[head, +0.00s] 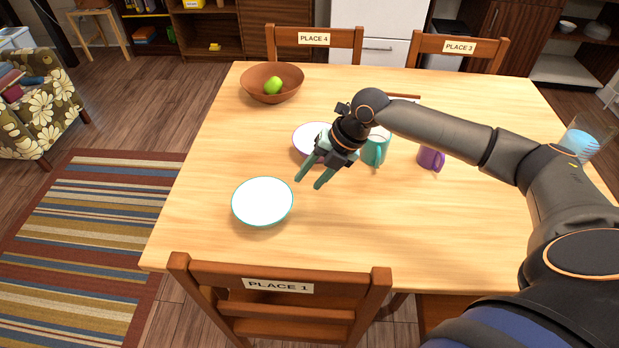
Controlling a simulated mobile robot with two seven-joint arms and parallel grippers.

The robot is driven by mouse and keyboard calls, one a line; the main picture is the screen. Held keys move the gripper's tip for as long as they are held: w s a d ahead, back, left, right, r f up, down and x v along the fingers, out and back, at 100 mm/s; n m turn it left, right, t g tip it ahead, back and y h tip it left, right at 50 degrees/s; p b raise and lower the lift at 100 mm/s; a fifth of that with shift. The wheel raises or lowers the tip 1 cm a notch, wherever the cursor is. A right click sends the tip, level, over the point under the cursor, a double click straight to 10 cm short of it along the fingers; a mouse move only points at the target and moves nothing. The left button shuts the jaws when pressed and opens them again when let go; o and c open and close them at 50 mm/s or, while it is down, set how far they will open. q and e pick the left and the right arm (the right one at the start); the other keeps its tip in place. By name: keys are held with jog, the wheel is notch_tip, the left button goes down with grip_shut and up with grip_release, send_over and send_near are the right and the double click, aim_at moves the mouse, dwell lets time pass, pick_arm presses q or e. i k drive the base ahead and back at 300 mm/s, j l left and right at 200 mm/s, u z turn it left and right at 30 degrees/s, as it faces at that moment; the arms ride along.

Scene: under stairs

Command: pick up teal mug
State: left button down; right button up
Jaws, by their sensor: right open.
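The teal mug (376,152) stands upright on the wooden table, just right of my right gripper's wrist. Part of its rim and left side is hidden behind my arm. My right gripper (309,183) is open and empty above the table. Its fingers point down and to the left, away from the mug, towards a teal-rimmed white plate (262,201). My left gripper is not in view.
A purple mug (431,158) stands right of the teal mug. A purple-rimmed plate (308,138) is partly behind my gripper. A wooden bowl (271,83) holds a green apple (272,86). A glass (581,141) stands far right. Chairs surround the table (400,230), whose front middle is clear.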

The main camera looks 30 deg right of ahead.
aim_at(374, 152)
jog(key=z, duration=1.4)
